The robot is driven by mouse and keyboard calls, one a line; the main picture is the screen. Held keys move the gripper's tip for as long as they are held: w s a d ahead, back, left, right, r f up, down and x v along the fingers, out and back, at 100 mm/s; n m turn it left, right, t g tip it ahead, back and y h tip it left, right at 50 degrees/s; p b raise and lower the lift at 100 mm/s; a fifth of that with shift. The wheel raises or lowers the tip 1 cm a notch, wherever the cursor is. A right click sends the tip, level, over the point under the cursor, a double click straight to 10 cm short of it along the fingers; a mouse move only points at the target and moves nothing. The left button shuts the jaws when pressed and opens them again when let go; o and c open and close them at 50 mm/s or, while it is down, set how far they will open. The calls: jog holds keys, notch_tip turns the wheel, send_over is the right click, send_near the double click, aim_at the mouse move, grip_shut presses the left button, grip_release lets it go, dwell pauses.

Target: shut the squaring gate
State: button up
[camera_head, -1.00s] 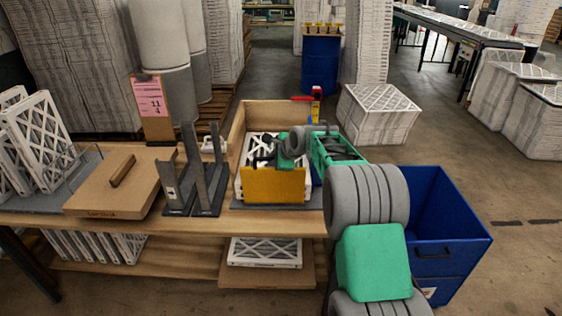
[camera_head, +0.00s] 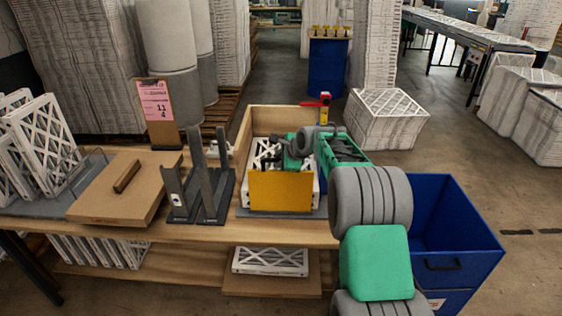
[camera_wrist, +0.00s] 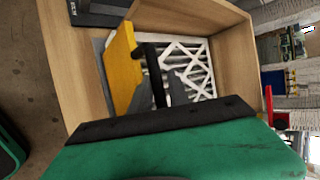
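The squaring gate looks to be the yellow panel (camera_head: 281,191) at the front of a wooden corner fixture (camera_head: 243,130) on the bench. It stands roughly upright there, and it also shows in the wrist view (camera_wrist: 122,70). White lattice-faced filters (camera_wrist: 190,62) lie in the fixture behind the panel. My gripper (camera_head: 279,151) is over the fixture, behind the panel's top edge.
A dark upright bracket (camera_head: 200,190) stands left of the fixture. Left of it lies a cardboard-coloured lid (camera_head: 110,198) with a handle. A pink sign (camera_head: 156,100) stands behind. A blue bin (camera_head: 450,235) is at the right. A red-and-yellow post (camera_head: 324,108) rises behind the fixture.

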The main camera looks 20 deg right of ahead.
jog(key=shift+o, duration=1.5)
jog(key=shift+d, duration=0.15)
jog(key=shift+s+d, duration=0.1)
jog(key=shift+d, duration=0.1)
jog(key=shift+s+d+r, duration=0.1)
jog(key=shift+s+r, duration=0.05)
jog(key=b+v, duration=0.2)
jog(key=v, duration=0.5)
jog(key=shift+s+r, duration=0.1)
jog(key=shift+s, duration=0.05)
